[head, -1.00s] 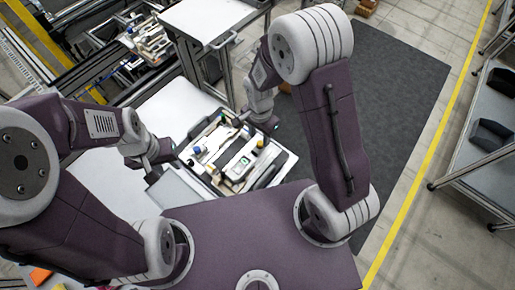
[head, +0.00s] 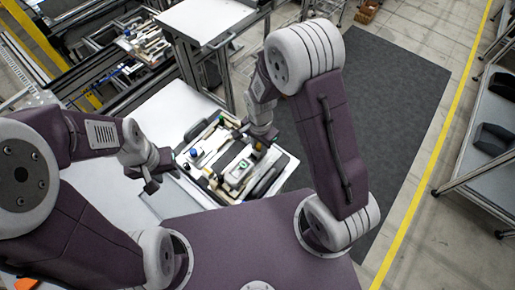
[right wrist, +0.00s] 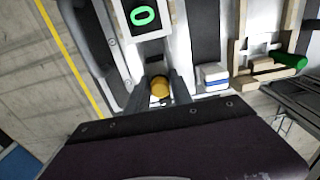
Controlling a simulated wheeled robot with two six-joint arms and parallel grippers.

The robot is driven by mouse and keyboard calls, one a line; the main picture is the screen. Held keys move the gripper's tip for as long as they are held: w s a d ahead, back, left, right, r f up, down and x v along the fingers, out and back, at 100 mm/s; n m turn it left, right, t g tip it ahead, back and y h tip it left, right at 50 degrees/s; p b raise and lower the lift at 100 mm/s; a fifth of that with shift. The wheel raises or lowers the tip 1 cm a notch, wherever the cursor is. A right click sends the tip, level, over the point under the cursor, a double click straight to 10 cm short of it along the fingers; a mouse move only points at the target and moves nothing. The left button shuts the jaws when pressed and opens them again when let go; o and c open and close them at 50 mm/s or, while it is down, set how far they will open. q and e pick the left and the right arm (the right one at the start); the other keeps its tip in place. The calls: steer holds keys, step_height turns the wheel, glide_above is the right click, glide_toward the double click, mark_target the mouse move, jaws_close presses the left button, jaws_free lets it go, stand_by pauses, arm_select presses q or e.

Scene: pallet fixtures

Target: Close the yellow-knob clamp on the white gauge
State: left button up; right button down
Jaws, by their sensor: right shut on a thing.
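The white gauge (head: 238,172) with a green display lies on the pallet fixture in the head view. Its lit green display (right wrist: 143,16) shows at the top of the right wrist view. The yellow knob (right wrist: 160,86) of the clamp is just below the gauge there, between the two fingers of my right gripper (right wrist: 161,90). My right gripper is shut on the knob; its fingers hide part of the clamp. In the head view my right gripper (head: 262,138) is over the gauge's far end. My left gripper (head: 150,183) hangs left of the fixture, apart from it; its jaw opening is unclear.
The fixture tray (head: 285,172) also carries a blue-capped part (head: 193,153) and several light bars. A blue-and-white block (right wrist: 213,76) and a green cylinder (right wrist: 290,61) show in the right wrist view. A white table surface (head: 178,108) lies behind the fixture.

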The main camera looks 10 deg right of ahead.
steer(key=shift+s+a, duration=0.35)
steer(key=shift+a, duration=0.05)
steer(key=shift+s+a, duration=0.45)
steer(key=shift+a, duration=0.25)
steer(key=c, duration=1.3)
jaws_free()
steer(key=shift+d, duration=0.15)
steer(key=shift+w, duration=0.1)
